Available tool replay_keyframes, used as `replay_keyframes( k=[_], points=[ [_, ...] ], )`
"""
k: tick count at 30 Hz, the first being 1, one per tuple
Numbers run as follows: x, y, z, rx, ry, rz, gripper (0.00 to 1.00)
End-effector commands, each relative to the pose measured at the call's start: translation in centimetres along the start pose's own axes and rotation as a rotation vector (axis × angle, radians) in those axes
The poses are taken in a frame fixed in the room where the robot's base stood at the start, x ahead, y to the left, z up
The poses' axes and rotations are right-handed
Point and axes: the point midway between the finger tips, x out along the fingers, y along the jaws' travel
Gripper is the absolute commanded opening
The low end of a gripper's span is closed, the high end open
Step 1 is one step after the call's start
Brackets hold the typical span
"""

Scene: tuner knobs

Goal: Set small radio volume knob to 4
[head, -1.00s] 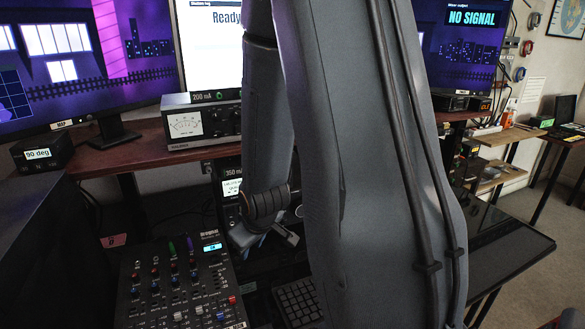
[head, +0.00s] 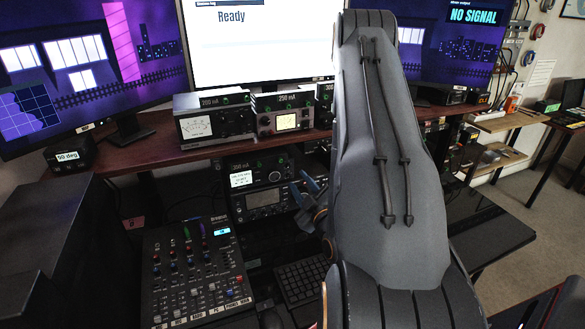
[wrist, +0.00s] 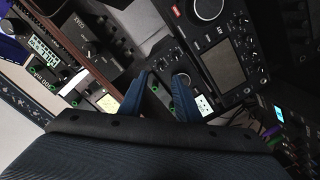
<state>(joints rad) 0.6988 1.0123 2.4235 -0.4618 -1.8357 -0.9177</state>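A compact black radio-like unit (head: 261,172) with a white display and a round knob sits under the shelf, on top of a larger radio (head: 264,203). I cannot tell for certain which unit is the small radio. In the wrist view the compact unit (wrist: 203,104) is partly hidden behind my fingers. Its round knob (wrist: 181,79) shows close to the right fingertip; contact cannot be told. My gripper (wrist: 160,80) has two blue fingers spread apart with nothing held. In the head view my gripper (head: 310,192) is right of the units. Volume markings are too small to read.
The larger radio's screen (wrist: 220,62) lies right of my fingers in the wrist view. A mixer (head: 200,275) and keyboard (head: 300,280) stand below. Meter boxes (head: 215,118) line the wooden shelf (head: 150,150) above. My arm hides the right-hand part of the rack.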

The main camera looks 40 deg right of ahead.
Motion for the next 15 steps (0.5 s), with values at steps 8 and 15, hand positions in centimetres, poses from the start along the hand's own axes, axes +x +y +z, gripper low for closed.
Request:
replay_keyframes(
  k=[8,15],
  points=[
    [4.0,0.1,-0.3,0.000,0.004,0.000,0.30],
    [6.8,0.1,-0.2,0.001,0.002,0.000,0.30]
  ],
)
